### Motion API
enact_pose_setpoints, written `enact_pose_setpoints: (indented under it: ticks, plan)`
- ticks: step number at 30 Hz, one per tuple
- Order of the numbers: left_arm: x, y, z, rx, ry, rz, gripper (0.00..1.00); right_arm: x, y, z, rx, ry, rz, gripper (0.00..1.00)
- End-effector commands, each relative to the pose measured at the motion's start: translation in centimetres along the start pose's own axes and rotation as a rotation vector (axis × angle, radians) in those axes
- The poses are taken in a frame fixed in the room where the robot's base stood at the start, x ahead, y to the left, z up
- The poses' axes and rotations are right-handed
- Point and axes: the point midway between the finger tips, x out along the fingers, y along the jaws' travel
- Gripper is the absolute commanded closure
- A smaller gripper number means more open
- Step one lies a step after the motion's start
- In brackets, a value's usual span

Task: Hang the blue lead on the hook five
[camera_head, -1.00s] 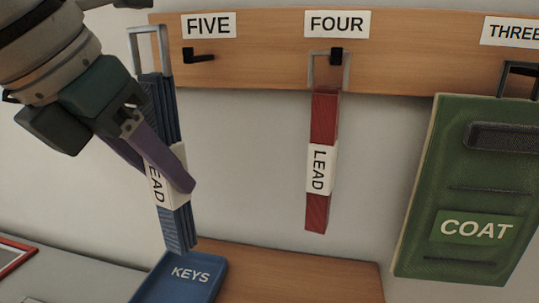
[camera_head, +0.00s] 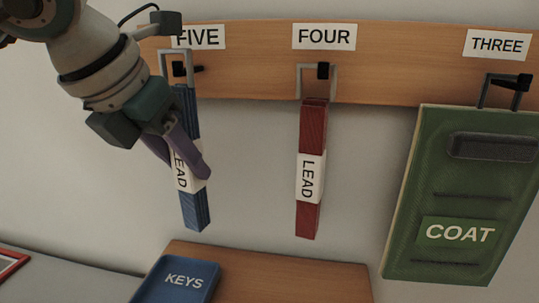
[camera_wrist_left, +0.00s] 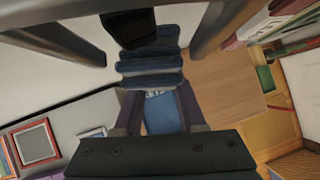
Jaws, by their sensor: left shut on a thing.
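The blue lead (camera_head: 194,130), a ribbed strap with a grey loop on top and a white LEAD label, hangs upright in my left gripper (camera_head: 200,170). The purple fingers are shut on it at the label. Hook five (camera_head: 180,69), black, shows inside the grey loop, with the loop's top bar above the hook. The loop appears to be around the hook but not resting on it. In the left wrist view the blue lead (camera_wrist_left: 150,65) is between the fingers (camera_wrist_left: 160,110). My right gripper is not in view.
A red lead (camera_head: 312,130) hangs on hook four (camera_head: 323,71), right of the blue lead. A green coat (camera_head: 450,190) hangs on hook three (camera_head: 523,82). A blue KEYS tray (camera_head: 180,281) lies below. Bare wall separates the leads.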

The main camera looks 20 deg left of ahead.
Motion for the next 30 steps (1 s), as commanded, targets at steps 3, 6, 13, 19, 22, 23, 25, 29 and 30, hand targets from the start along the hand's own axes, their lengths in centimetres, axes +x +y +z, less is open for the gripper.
enact_pose_setpoints:
  ticks: [3, 6, 13, 19, 22, 23, 25, 29, 30]
  plan:
    - [0.4, 0.2, 0.7, -0.001, -0.001, -0.001, 0.96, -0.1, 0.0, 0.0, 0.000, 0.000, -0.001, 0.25]
    - [0.8, 0.3, 1.2, -0.001, -0.001, -0.001, 0.96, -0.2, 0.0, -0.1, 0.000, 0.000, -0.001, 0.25]
    - [2.3, 0.6, 1.6, 0.000, -0.002, 0.000, 0.96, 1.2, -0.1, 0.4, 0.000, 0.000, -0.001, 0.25]
    - [2.8, 0.7, 1.7, 0.000, -0.001, -0.001, 0.96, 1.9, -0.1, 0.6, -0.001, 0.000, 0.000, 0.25]
    - [2.9, 0.8, 1.7, 0.000, -0.001, -0.001, 0.96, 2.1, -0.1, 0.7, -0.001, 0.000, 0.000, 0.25]
    - [2.9, 0.8, 1.7, 0.000, -0.001, -0.001, 0.96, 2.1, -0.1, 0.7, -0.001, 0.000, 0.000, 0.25]
    - [2.9, 0.8, 1.8, 0.000, -0.001, -0.001, 0.96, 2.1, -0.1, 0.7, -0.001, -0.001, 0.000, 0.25]
    - [2.8, 0.8, 1.8, 0.000, -0.001, -0.001, 0.96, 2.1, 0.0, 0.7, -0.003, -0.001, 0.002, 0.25]
    - [2.8, 0.8, 1.8, 0.000, -0.001, -0.001, 0.96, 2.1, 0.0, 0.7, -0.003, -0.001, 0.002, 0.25]
